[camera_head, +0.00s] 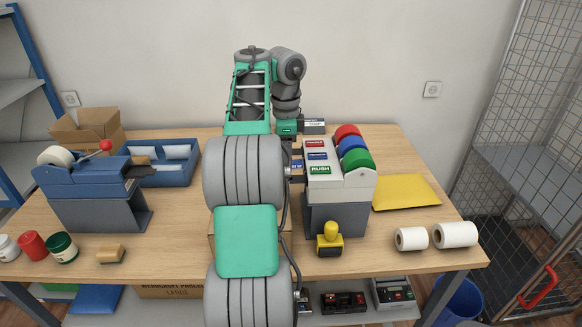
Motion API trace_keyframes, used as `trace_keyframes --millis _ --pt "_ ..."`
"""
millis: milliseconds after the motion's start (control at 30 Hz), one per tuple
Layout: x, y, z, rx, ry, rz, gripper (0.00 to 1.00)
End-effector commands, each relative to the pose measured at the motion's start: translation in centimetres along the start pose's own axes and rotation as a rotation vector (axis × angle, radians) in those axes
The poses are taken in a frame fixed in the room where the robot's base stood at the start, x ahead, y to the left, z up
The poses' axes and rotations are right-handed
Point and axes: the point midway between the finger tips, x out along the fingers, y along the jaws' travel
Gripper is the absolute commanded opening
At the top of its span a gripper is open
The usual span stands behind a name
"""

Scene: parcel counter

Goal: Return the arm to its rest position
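My arm (245,180) rises from the bottom centre, bends at the top and comes down over the counter. My gripper (296,165) is low at the left side of the label dispenser, partly hidden behind my own arm links. A small blue patch shows by its fingers. I cannot tell whether it is held or whether the fingers are open.
The label dispenser (341,190) has red, blue and green rolls. A yellow stamp (330,236) stands in front. A yellow envelope (406,192) and white rolls (411,238) lie right. A tape dispenser (95,180) and blue tray (180,178) stand left. A wire cage (535,150) is far right.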

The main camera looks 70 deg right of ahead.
Motion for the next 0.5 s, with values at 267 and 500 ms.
trace_keyframes --millis 267,500 --pt "-0.02 0.00 0.00 -0.001 0.000 0.000 0.35" --pt "-0.02 0.00 0.00 -0.001 0.000 0.000 0.26"
